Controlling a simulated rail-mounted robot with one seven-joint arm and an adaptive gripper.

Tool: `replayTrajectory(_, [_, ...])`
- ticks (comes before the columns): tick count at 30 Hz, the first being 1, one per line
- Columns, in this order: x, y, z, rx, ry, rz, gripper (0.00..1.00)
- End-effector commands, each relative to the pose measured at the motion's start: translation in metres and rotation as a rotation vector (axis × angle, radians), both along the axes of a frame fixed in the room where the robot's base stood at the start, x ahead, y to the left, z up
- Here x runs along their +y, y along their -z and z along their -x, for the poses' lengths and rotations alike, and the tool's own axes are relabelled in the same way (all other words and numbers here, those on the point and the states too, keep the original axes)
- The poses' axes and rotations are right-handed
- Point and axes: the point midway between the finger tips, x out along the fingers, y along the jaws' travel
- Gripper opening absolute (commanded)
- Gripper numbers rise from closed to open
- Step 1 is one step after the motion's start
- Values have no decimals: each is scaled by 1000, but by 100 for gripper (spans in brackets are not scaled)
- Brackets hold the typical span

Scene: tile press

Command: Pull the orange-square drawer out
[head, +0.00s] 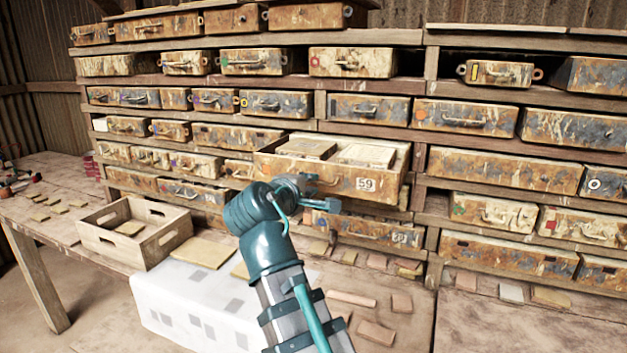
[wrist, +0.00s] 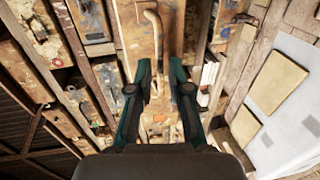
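The orange-square drawer (head: 377,188) is a rusty, worn box with a "59" label at the right of its front. It stands well out from the rack, its top open and tiles inside. In the wrist view its front (wrist: 140,38) shows an orange square (wrist: 159,118) and a long pale bar handle (wrist: 155,50). My gripper (head: 328,192) is at the drawer front. In the wrist view my gripper (wrist: 160,68) is open, one finger on each side of the handle, with gaps visible. The handle is largely hidden by my gripper in the head view.
Rusty drawers with coloured marks fill the wooden rack (head: 372,84) around it. Below are a bench with loose tiles (head: 376,331), a wooden crate (head: 168,245) and a white block (head: 180,307). Open air lies in front of the drawer, above the bench.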

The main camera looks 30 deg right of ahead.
Motion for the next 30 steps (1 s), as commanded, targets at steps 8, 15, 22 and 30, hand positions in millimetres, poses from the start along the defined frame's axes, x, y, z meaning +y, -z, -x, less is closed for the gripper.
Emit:
replayTrajectory(8, [-21,5,-18,0,1,0,19])
replayTrajectory(15, [-24,6,-19,-1,-1,-1,19])
replayTrajectory(22, [-23,6,-19,-1,-1,-1,0])
replayTrajectory(30, [-23,6,-19,-1,0,-1,0])
